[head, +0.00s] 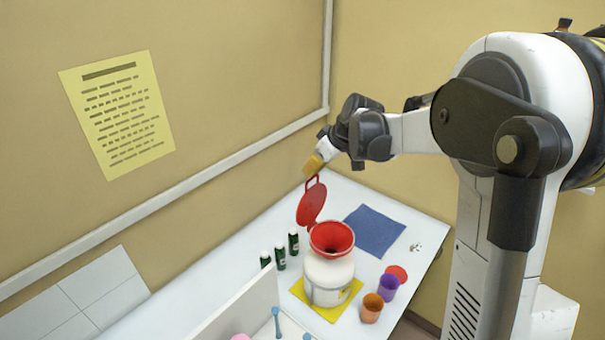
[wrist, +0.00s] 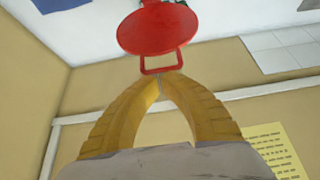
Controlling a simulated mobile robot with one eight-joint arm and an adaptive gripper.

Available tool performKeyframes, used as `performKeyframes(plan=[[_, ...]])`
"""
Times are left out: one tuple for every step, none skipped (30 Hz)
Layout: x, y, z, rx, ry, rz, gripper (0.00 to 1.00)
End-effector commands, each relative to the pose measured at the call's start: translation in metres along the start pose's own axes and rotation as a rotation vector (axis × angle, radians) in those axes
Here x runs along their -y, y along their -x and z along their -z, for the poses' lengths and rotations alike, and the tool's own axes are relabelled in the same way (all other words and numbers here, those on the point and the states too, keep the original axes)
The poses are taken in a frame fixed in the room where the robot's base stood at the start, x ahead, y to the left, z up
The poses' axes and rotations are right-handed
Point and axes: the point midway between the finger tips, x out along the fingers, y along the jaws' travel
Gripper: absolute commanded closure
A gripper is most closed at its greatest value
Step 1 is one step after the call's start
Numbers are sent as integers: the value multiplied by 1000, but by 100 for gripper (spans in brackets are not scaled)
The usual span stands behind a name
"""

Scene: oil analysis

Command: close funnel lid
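The red funnel lid (head: 311,204) stands raised, nearly upright, at the back left edge of the red funnel (head: 332,238). The funnel sits on top of a white container (head: 328,278), and its mouth is open. My gripper (head: 311,168) is just above the loop handle at the lid's top. In the wrist view the yellow fingertips (wrist: 162,77) come together right at the bar of the loop handle (wrist: 161,69), with the lid disc (wrist: 158,28) beyond. The fingers look shut with nothing clearly between them; whether they touch the handle is hard to tell.
The container stands on a yellow mat (head: 342,306). A purple cup (head: 388,287), an orange cup (head: 371,308) and a red disc (head: 397,272) are to its right. Dark green bottles (head: 280,257) stand left. A blue cloth (head: 375,230) lies behind. A white partition (head: 242,309) is front left.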

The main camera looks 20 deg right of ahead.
Motion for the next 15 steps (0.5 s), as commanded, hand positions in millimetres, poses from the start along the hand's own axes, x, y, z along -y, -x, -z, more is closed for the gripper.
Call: performKeyframes(plan=[[-1,1,-14,-42,-6,-3,100],[-1,4,-19,-71,-6,-3,100],[-1,7,-26,-110,-7,-4,100],[-1,9,-30,-138,-6,-4,100],[-1,12,-36,-167,-6,-4,100],[-1,14,-43,-205,-5,-5,100],[-1,16,-48,-234,-5,-6,100],[-2,18,-53,-262,-6,-6,100],[-1,20,-60,-300,-5,-6,100],[-1,22,-66,-329,-5,-7,100],[-2,23,-71,-357,-5,-7,100],[-1,24,-79,-395,-5,-7,100],[-1,25,-84,-424,-5,-7,100],[-1,26,-90,-452,-4,-7,100],[-1,27,-98,-490,-4,-8,100]])
